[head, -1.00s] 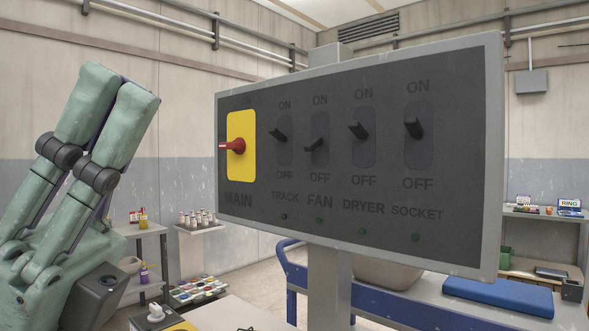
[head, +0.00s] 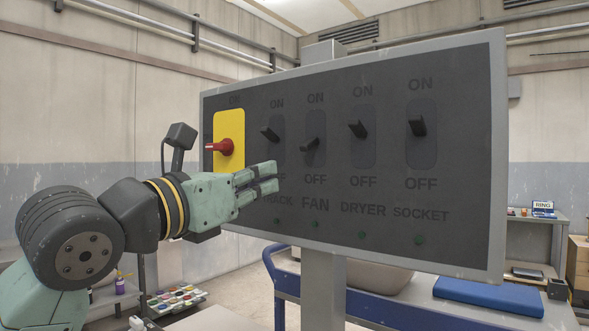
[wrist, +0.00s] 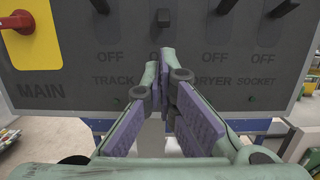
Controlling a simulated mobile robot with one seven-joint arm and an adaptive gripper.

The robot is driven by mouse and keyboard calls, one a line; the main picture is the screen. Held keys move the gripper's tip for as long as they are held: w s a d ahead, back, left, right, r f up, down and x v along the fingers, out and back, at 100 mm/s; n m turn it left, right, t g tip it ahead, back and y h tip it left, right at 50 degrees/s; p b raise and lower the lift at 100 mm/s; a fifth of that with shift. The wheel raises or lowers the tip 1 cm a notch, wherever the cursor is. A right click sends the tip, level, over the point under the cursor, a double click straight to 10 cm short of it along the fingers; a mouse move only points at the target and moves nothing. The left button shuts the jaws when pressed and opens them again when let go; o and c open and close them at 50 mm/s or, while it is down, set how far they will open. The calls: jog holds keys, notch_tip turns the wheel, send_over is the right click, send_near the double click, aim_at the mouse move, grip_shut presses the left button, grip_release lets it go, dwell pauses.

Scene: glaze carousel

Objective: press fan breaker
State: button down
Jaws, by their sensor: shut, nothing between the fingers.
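The fan breaker (head: 312,144) is a small black lever on the dark breaker panel (head: 380,270), second from the left in the row of black levers. It sits lower than its neighbours, towards OFF. In the wrist view the fan breaker (wrist: 164,17) shows just beyond my fingertips, near the top edge. My gripper (head: 276,178) is shut and empty, in front of the panel, below and left of the fan lever. In the wrist view my gripper (wrist: 161,78) covers the FAN label. I cannot tell whether the fingertips touch the panel.
The red main switch (head: 221,147) on its yellow plate is left of the track breaker (head: 270,134). The dryer breaker (head: 357,129) and socket breaker (head: 417,127) are to the right, levers up. A blue-railed bench (head: 375,305) stands behind the panel.

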jog(key=p, duration=0.3)
send_near(313, 163)
jog(key=x, duration=0.5)
jog(key=shift+d+r, duration=0.1)
jog(key=shift+w+d, duration=0.25)
jog(key=shift+w, duration=0.15)
